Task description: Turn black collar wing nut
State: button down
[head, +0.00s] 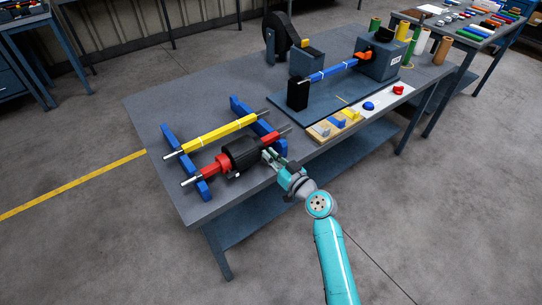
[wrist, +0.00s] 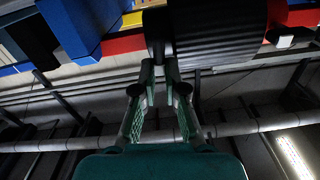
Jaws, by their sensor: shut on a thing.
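A thick black roll (head: 240,153) sits on a red bar (head: 207,172) near the table's left front edge. A black collar (wrist: 158,45) is at the roll's end in the wrist view, between the roll and a bare stretch of red bar (wrist: 122,45). My gripper (head: 268,155) reaches in from the front right to that end. In the wrist view my gripper (wrist: 161,72) has its fingertips close together just under the collar. It is shut on the collar's wing nut, which is mostly hidden between the fingertips.
Blue stands (head: 187,165) carry the red bar and a yellow bar (head: 218,133) behind it. A red collar (head: 222,164) is at the roll's other end. A wooden board (head: 318,134) with coloured pieces lies to the right. The blue bar's machine (head: 378,60) stands farther back.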

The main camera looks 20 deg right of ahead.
jog(key=m, duration=0.4)
jog(key=shift+w+d, duration=0.1)
jog(key=shift+d, duration=0.2)
jog(key=m, duration=0.3)
jog(key=shift+w+d+f+m, duration=0.1)
jog(key=shift+d+f+m, duration=0.1)
jog(key=shift+f+m, duration=0.1)
jog(key=m, duration=0.4)
jog(key=shift+d+f+m, duration=0.15)
jog(key=shift+f+m, duration=0.1)
jog(key=shift+m, duration=0.05)
jog(key=shift+f+m, duration=0.15)
jog(key=shift+m, duration=0.85)
jog(key=shift+f+m, duration=0.15)
jog(key=shift+m, duration=0.85)
jog(key=c, duration=1.2)
grip_release()
